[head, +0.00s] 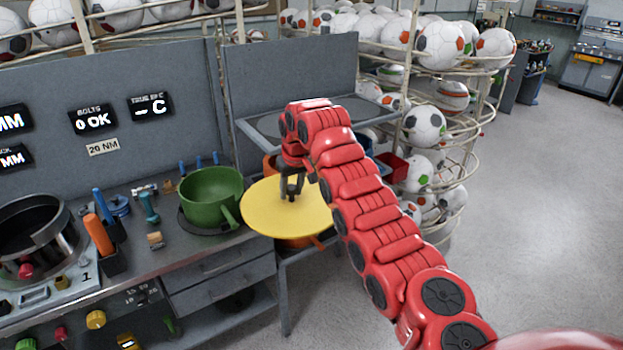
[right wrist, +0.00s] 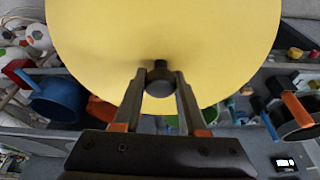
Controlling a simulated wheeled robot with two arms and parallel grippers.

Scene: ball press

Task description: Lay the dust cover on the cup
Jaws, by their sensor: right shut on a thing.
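The dust cover is a flat yellow disc (head: 262,212) with a dark knob (right wrist: 160,82) at its middle. My right gripper (head: 291,192) is shut on this knob and holds the disc level beside the bench. A green cup (head: 210,190) with a handle stands open on a dark round pad, just left of the disc. An orange cup (head: 300,243) shows partly below the disc, which hides most of it. In the right wrist view the yellow disc (right wrist: 160,30) fills the upper middle, with an orange cup (right wrist: 98,108) partly behind it. My left gripper is out of view.
A blue cup (right wrist: 58,100) stands near the orange one. A red bin (head: 392,167) and ball racks (head: 440,110) stand behind my right arm. Tools, an orange-handled holder (head: 98,235) and a round metal vessel (head: 35,225) crowd the bench's left. Open floor (head: 540,200) lies right.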

